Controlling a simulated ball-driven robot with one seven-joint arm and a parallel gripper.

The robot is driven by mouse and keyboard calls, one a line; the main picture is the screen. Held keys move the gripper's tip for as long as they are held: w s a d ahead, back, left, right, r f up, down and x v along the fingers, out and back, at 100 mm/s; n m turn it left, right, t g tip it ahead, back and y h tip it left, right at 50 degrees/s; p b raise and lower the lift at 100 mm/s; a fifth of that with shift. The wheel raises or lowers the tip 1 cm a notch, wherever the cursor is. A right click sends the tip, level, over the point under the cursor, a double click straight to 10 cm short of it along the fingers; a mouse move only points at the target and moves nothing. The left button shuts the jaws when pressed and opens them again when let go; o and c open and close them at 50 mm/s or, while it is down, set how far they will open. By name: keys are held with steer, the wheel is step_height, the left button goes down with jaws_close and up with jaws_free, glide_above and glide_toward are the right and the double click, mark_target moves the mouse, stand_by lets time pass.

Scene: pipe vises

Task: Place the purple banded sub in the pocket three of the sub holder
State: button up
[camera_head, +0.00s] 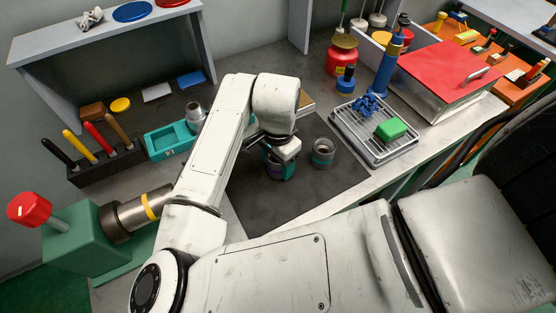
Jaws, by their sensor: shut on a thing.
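My gripper (277,152) is over the dark mat and shut on a short, dark cylindrical sub (281,171). The fingers and wrist hide its top. Purple and teal tints show on its side, but I cannot make out the band clearly. I cannot tell if it touches the mat. The teal sub holder (166,154) sits left of my arm, with an empty-looking pocket and a small white mark on its front. My arm hides part of the holder.
Another grey sub (322,152) stands on the dark mat (335,180), just right of my gripper. A rack of colored-handled tools (105,165) and a green vise with a pipe (90,238) are at left. A wire tray (375,142) and red-lidded box (450,75) are at right.

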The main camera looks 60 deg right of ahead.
steer(key=shift+f, duration=0.2)
steer(key=o, duration=1.3)
steer(key=shift+c, duration=0.2)
steer(key=shift+r, duration=0.1)
